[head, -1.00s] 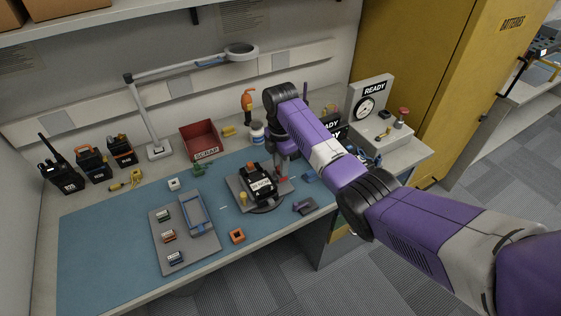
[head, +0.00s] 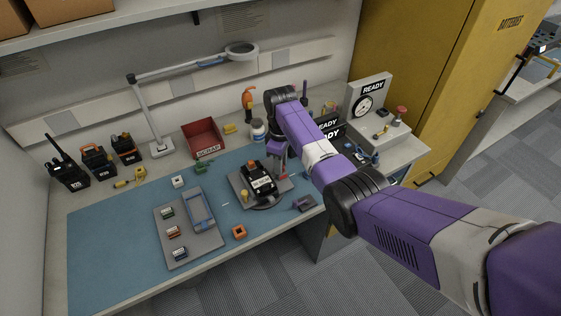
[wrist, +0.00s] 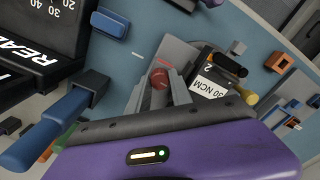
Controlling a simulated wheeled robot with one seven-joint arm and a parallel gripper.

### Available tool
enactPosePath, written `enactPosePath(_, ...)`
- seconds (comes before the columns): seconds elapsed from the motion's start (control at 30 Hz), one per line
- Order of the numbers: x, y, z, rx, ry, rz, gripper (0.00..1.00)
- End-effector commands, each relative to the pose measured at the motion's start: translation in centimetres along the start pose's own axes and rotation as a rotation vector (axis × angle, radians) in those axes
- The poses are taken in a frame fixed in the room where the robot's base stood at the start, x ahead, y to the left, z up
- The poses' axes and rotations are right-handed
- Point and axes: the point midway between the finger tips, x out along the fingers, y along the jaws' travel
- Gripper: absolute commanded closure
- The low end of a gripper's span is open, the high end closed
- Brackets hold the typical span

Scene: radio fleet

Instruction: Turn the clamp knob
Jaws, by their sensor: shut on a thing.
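The red clamp knob (wrist: 160,78) sits on a grey clamp fixture beside a black radio. My gripper (wrist: 162,92) has its grey fingers on both sides of the knob and is shut on it. The black radio (head: 258,176) lies in the fixture (head: 240,184), with a white label that reads "30 NCM" in the wrist view (wrist: 209,88). In the head view my gripper (head: 281,168) comes down at the fixture's right side, and a bit of red shows below it. The fingers partly hide the knob.
A grey tray (head: 187,243) with several small modules lies to the left, with an orange square part (head: 239,232) near it. A purple-grey part (head: 303,203) lies right of the fixture. A red scrap bin (head: 203,137) and a lamp (head: 150,110) stand behind. Blue mat is free at front left.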

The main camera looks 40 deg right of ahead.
Motion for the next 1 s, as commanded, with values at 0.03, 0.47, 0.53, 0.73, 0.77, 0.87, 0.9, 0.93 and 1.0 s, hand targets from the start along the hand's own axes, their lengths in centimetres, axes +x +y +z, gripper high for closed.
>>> enactPosePath(0.03, -0.29, 0.08, -0.1, 0.043, 0.002, 0.002, 1.0)
enactPosePath(0.47, -0.23, 0.11, -0.08, 0.451, 0.002, 0.003, 1.0)
enactPosePath(0.53, -0.22, 0.09, -0.1, 0.517, 0.003, 0.002, 1.0)
enactPosePath(0.73, -0.21, 0.12, -0.08, 0.694, 0.003, 0.002, 1.0)
enactPosePath(0.77, -0.21, 0.11, -0.09, 0.717, 0.003, 0.002, 1.0)
enactPosePath(0.87, -0.21, 0.11, -0.11, 0.791, 0.004, 0.002, 1.0)
enactPosePath(0.9, -0.21, 0.11, -0.11, 0.816, 0.003, 0.002, 1.0)
enactPosePath(0.93, -0.21, 0.11, -0.1, 0.835, 0.003, 0.002, 1.0)
enactPosePath(1.0, -0.21, 0.13, -0.09, 0.874, 0.004, 0.002, 1.0)
